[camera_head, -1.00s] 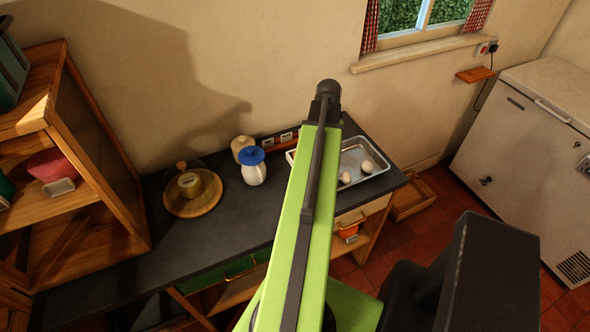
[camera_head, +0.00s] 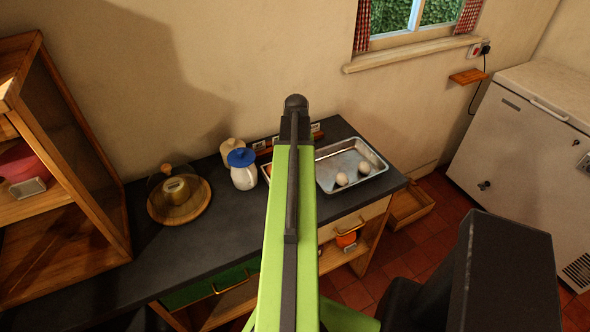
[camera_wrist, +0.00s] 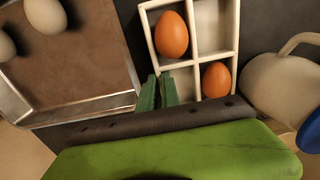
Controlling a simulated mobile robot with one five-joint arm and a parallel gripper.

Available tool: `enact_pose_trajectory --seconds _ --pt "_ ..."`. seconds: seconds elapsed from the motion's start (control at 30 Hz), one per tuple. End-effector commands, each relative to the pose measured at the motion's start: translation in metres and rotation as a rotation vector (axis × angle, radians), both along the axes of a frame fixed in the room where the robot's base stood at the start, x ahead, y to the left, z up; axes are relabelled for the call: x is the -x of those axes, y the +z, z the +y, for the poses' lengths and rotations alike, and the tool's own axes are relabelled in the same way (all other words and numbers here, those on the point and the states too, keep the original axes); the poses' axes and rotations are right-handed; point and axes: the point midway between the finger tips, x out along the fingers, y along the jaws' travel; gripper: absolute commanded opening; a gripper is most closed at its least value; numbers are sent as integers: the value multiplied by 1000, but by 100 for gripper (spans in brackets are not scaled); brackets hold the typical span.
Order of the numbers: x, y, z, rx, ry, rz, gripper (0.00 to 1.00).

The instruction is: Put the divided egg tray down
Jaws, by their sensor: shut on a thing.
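The divided egg tray (camera_wrist: 198,57) is white, with square compartments, in the wrist view. One brown egg (camera_wrist: 171,36) is in its far left compartment and another brown egg (camera_wrist: 216,79) in its near right one; the far right one looks empty. My gripper (camera_wrist: 159,76) has green fingers shut on the tray's left wall, near its near left corner. In the head view my arm hides my gripper and most of the tray; only a pale edge shows left of the arm. I cannot tell whether the tray touches the dark worktop (camera_head: 215,240).
A metal tray (camera_head: 376,157) with two pale eggs (camera_head: 352,174) is right of my arm; it is at the left in the wrist view (camera_wrist: 128,71). A blue-lidded white jug (camera_head: 243,175), a lidded canister, and a domed wooden board (camera_head: 200,205) stand left. Worktop in front is clear.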

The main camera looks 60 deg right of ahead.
Motion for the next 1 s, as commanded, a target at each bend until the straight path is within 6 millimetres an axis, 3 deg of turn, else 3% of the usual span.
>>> enact_pose_trajectory --seconds 0.2,0.23,0.4,0.77,1.0 --pt "0 -3 0 0 0 0 0" --pt "0 -3 0 0 0 0 8" --pt "0 -1 0 0 -1 0 29" --pt "1 2 0 0 -1 0 29" --pt "1 34 -1 0 -1 0 29"
